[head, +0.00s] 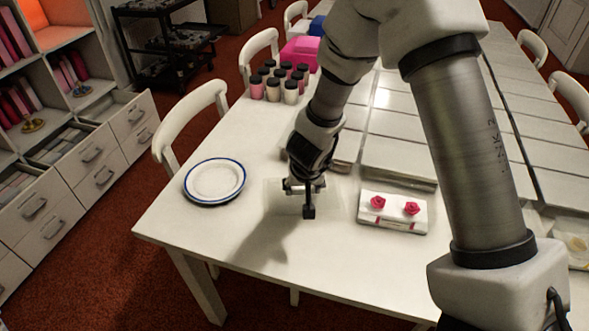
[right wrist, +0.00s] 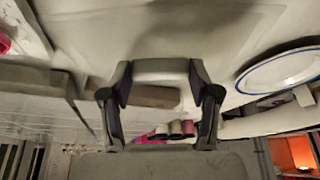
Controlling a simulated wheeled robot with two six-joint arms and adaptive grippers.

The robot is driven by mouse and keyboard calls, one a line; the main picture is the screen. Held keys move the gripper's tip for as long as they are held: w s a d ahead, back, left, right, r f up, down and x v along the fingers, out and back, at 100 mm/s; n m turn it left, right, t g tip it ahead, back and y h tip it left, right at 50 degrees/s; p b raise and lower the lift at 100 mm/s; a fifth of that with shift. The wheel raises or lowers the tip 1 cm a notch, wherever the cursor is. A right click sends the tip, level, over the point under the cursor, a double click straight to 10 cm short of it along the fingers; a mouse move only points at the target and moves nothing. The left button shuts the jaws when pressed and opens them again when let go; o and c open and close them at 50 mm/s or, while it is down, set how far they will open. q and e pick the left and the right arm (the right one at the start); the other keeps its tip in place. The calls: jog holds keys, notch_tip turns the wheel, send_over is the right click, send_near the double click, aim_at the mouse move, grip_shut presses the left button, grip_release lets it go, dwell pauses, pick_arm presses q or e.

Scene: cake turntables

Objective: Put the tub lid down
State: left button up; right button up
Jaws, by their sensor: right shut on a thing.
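The tub lid (head: 274,197) shows in the head view as a pale, translucent rectangle under and around my right gripper (head: 304,192), low over the white table. My right gripper is shut on the lid, with its fingers pointing down. In the right wrist view, a pale piece of the lid (right wrist: 162,70) spans the space between the fingertips. I cannot tell whether the lid touches the table. The right hand hides part of the lid. My left gripper is not in view.
A blue-rimmed white plate (head: 215,181) lies left of the lid on the table (head: 190,232). A white tray with two pink roses (head: 393,211) lies to the right. Dark-capped jars (head: 290,91) stand behind. The table's front left is clear.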

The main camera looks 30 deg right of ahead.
aim_at(302, 190)
jog(key=shift+w+d+f, duration=0.1)
jog(key=shift+w+d, duration=0.25)
jog(key=shift+w, duration=0.2)
jog(key=shift+w+d+f, duration=0.1)
jog(key=shift+w+d, duration=0.2)
jog(key=shift+w, duration=0.2)
notch_tip(302, 190, down, 4)
jog(key=b, duration=0.2)
jog(key=shift+r+b, duration=0.15)
jog(key=shift+b, duration=0.25)
jog(key=shift+w+r, duration=0.1)
jog(key=shift+r, duration=0.05)
jog(key=o, duration=0.9)
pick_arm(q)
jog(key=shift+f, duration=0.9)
